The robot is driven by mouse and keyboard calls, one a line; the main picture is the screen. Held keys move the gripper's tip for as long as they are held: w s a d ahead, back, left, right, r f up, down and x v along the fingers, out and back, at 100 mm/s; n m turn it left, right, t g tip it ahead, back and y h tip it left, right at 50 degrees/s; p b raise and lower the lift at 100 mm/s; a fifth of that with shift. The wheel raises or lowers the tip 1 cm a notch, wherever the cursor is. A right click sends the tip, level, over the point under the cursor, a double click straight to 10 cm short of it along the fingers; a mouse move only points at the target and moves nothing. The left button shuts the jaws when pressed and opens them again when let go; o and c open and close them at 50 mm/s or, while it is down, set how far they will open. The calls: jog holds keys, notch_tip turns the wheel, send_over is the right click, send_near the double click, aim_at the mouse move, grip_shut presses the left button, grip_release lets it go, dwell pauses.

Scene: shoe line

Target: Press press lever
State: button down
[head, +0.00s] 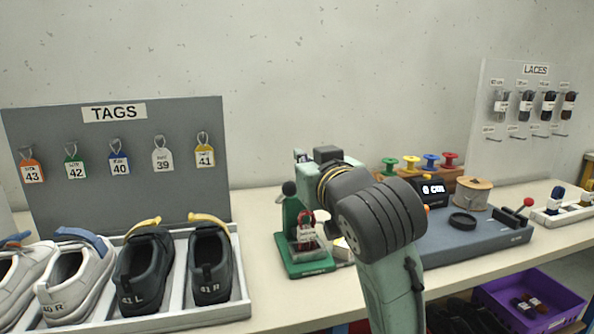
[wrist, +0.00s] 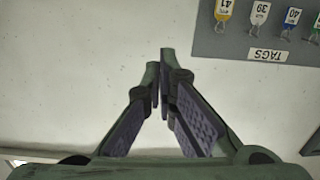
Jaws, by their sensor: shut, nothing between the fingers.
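The press (head: 292,222) is a small green stand on the table in the head view, left of my arm. A dark round knob (head: 289,188) shows at its top, with a short grey piece beside it; I take this for the press lever. A red tag-like item (head: 306,232) sits in the press. My gripper (wrist: 160,72) is shut and empty in the wrist view, its fingers against a background of bare wall. In the head view my wrist is close above and right of the press, and the fingertips are hidden. The press does not show in the wrist view.
A tag board (head: 120,150) stands at the left, behind a shoe tray (head: 180,320) holding several shoes. A grey-blue station (head: 470,240) with a spool (head: 473,194) is right of my arm. A lace board (head: 530,110) and a purple crate (head: 560,292) are farther right.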

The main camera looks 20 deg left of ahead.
jog(key=shift+w+a, duration=0.1)
jog(key=shift+w, duration=0.05)
jog(key=p, duration=0.3)
send_over(293, 188)
jog(key=shift+w+a+f, duration=0.2)
jog(key=shift+w+a, duration=0.15)
jog(key=f, duration=0.3)
jog(key=shift+s+d, duration=0.15)
jog(key=shift+d, duration=0.1)
jog(key=shift+s+d+f+p, duration=0.2)
jog(key=shift+f+p, duration=0.15)
jog(key=shift+f, duration=0.15)
jog(key=shift+a, duration=0.1)
jog(key=s+d+f+t+y+b, duration=0.1)
jog(key=s+f+t+b, duration=0.1)
jog(key=f+b, duration=0.3)
jog(key=s+d+f+t+y+b, duration=0.2)
jog(key=f+b, duration=0.4)
jog(key=b, duration=0.7)
jog(key=shift+s+f+t+b, duration=0.2)
jog(key=shift+t+b, duration=0.1)
jog(key=shift+f, duration=0.15)
